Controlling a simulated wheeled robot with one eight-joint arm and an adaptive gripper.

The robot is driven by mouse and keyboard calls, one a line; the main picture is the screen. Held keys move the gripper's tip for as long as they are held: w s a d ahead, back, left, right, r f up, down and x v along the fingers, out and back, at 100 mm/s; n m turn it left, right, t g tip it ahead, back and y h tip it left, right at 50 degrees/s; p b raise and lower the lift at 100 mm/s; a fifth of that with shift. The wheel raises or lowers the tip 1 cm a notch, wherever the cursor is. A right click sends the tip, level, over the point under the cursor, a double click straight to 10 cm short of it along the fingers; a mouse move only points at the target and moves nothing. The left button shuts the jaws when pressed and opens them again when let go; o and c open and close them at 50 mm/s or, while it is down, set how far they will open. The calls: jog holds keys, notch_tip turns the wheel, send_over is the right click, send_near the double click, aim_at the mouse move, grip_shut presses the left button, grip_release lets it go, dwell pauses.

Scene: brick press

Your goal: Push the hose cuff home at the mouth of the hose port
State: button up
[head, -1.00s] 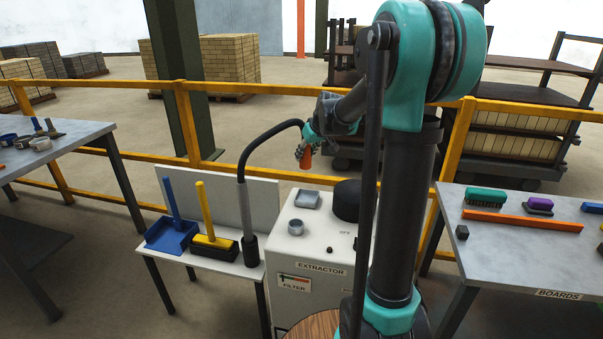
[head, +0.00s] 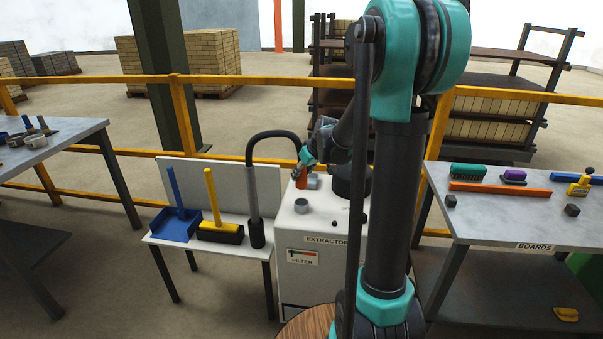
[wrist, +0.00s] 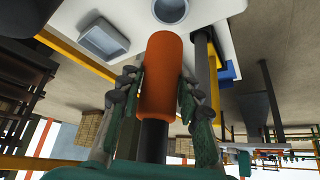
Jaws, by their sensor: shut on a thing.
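The orange hose cuff (head: 300,178) is a cylinder on the end of the black hose (head: 272,138), which arches over from a grey upright pipe. My gripper (head: 306,163) is shut on the cuff. The wrist view shows the fingers on both sides of the cuff (wrist: 162,75), with the black hose behind it. The hose port (head: 301,205) is a short grey ring on the white extractor's top. In the wrist view the port (wrist: 170,11) lies just beyond the cuff's free end. The cuff looks apart from the port, above and slightly behind it in the head view.
The extractor (head: 320,226) also carries a square grey tray (wrist: 103,38) and a black round part (head: 350,182). A side table on the left holds a blue dustpan (head: 175,224) and a yellow-handled brush (head: 220,231). The boards table (head: 520,222) stands to the right.

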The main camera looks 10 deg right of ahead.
aim_at(301, 188)
jog(key=shift+f, duration=3.15)
jog(key=shift+w+f, duration=0.1)
jog(key=shift+f, duration=0.15)
jog(key=shift+f, duration=0.3)
jog(key=shift+f, duration=1.3)
jog(key=shift+r, duration=0.2)
dwell(2.8)
